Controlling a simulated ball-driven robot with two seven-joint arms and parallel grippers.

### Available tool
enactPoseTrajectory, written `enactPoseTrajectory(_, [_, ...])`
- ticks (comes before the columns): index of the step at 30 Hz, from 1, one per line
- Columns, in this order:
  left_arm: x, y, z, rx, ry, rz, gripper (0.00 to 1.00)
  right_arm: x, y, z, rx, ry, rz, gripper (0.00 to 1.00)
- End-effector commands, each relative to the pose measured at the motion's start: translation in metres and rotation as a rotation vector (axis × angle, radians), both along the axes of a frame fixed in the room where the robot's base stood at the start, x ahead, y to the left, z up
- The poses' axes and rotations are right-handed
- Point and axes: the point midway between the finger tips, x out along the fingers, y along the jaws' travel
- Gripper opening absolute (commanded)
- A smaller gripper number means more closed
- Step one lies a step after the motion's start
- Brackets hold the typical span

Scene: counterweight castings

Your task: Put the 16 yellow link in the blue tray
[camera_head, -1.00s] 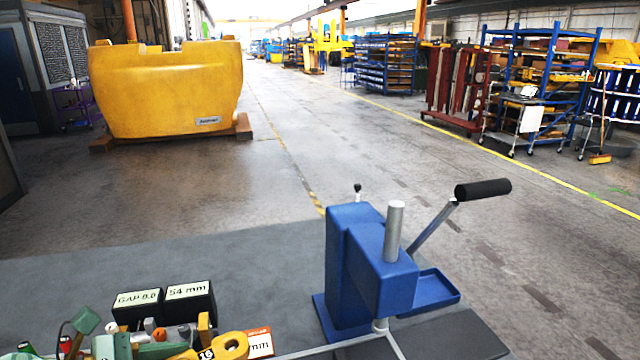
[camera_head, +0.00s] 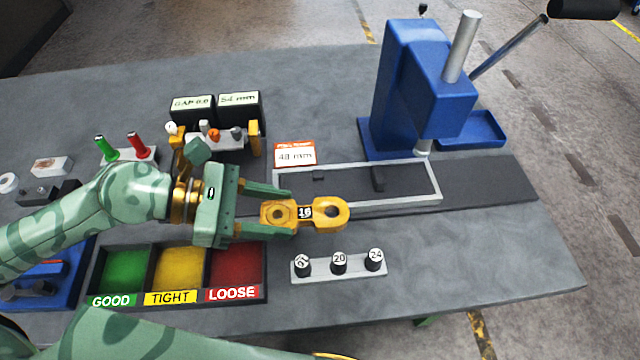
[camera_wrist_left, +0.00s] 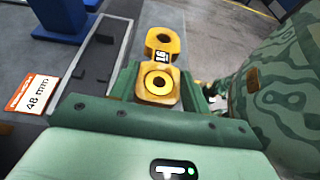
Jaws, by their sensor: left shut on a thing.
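The yellow link (camera_head: 332,213) marked 16 is in my left gripper (camera_head: 292,213), which is shut on its near end. Its ringed free end points right, over the table by the grey channel fixture. In the left wrist view the link (camera_wrist_left: 163,42) extends out from between the fingers. A blue tray (camera_head: 78,252) lies at the left edge of the table, partly hidden by my arm, with dark items in it. Another shallow blue tray-like part (camera_head: 472,130) sits beside the blue press at the right. My right gripper does not show.
A three-part bin (camera_head: 180,301) labelled GOOD, TIGHT and LOOSE lies in front of my left arm. A rack of several black pins (camera_head: 338,268) stands right of it. The channel fixture (camera_head: 433,200) and blue press (camera_head: 400,85) are beyond. The table's right front is clear.

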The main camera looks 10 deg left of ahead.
Motion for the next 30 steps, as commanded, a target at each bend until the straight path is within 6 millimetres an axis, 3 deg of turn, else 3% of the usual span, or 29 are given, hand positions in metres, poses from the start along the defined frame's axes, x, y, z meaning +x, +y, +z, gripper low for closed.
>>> enactPoseTrajectory(6, [0.003,-0.007,0.011,-0.003,-0.007,0.028,0.06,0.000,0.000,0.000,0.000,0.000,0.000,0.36])
enactPoseTrajectory(17, [0.011,-0.006,0.007,-0.003,-0.004,0.032,0.06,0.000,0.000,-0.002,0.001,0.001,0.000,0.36])
enactPoseTrajectory(26, [0.087,-0.002,-0.027,-0.006,-0.004,0.035,0.06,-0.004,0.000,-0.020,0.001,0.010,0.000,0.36])
enactPoseTrajectory(30, [0.113,-0.001,-0.054,-0.006,-0.001,0.032,0.06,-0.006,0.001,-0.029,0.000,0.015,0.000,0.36])
